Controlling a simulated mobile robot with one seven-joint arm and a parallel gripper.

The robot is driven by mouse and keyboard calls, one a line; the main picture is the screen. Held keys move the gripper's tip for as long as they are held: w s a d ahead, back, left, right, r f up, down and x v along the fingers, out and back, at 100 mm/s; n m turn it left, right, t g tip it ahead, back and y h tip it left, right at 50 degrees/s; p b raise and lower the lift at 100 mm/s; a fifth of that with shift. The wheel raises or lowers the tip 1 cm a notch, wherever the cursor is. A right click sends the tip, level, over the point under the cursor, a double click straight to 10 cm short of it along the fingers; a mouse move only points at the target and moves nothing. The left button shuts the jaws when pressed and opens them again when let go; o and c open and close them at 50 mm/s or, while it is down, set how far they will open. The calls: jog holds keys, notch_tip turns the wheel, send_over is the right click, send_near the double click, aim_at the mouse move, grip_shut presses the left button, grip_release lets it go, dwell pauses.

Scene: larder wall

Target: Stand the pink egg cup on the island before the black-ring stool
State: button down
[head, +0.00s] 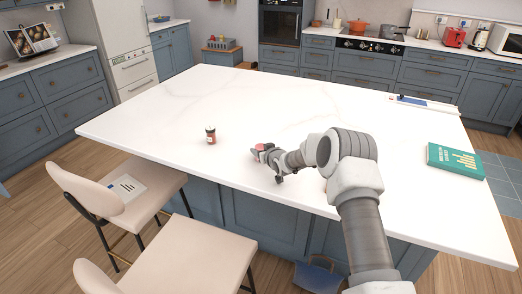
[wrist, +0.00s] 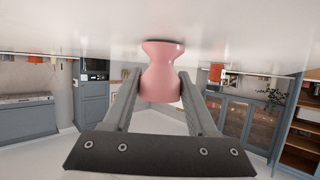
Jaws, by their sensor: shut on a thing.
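The pink egg cup (wrist: 160,80) is between the two fingers of my gripper (wrist: 160,88) in the wrist view. My gripper is shut on it at its sides. I cannot tell which has a black ring.
A red jar with a dark lid (head: 211,135) stands on the island left of my gripper. A teal book (head: 455,160) lies at the right, and a blue-and-white item (head: 412,101) lies at the far right edge.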

jog(key=shift+f, duration=0.15)
jog(key=shift+c, duration=1)
grip_release()
jog(key=shift+s+r, duration=0.1)
jog(key=shift+r, duration=0.15)
